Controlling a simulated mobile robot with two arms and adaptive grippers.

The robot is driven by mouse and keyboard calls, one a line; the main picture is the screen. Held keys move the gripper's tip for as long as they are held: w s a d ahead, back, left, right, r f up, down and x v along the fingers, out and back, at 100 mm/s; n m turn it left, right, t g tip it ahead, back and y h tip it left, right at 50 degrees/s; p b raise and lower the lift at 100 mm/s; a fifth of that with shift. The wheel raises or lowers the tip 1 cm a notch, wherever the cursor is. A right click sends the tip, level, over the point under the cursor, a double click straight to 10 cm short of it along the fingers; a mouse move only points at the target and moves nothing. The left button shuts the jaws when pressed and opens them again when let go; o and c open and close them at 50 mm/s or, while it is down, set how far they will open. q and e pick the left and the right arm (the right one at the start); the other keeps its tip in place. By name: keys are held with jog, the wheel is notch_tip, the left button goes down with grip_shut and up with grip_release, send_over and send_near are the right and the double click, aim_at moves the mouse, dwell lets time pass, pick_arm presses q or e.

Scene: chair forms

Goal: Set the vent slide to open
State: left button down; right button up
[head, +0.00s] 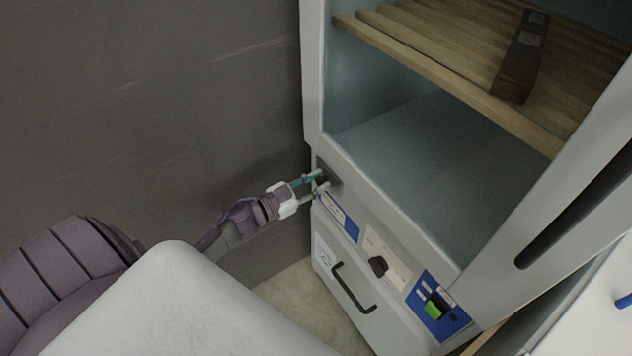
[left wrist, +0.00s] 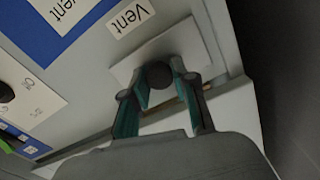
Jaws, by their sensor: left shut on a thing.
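The vent slide has a dark round knob (left wrist: 160,76) on a pale plate (left wrist: 196,48) beside a "Vent" label in the left wrist view. In the head view the dark vent slot (head: 333,181) is on the cabinet's front frame, at the left below the open compartment. My left gripper (head: 319,185) reaches it from the left. In the left wrist view its two teal-sided fingers (left wrist: 160,80) are shut on the knob, one on each side. The fingers hide part of the slide, and I cannot tell its setting. My right gripper is not in view.
Below the vent are a blue label panel (head: 340,216), a dark dial (head: 378,266) and a green switch (head: 433,309) on a blue panel. A drawer with a black handle (head: 352,288) sits lower. A dark block (head: 520,62) lies on the slatted wooden shelf (head: 440,58).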

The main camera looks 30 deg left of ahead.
pick_arm(q)
jog(key=shift+d, duration=0.1)
jog(key=s+d+p, duration=0.1)
jog(key=d, duration=0.1)
jog(key=s+d+p, duration=0.1)
jog(key=d, duration=0.2)
jog(key=s+d+p, duration=0.1)
jog(key=d, duration=0.1)
jog(key=shift+d+r+p, duration=0.1)
jog(key=shift+d+p, duration=0.05)
jog(key=shift+p, duration=0.15)
jog(key=shift+s+d, duration=0.2)
jog(key=shift+d, duration=0.15)
jog(key=shift+f, duration=0.2)
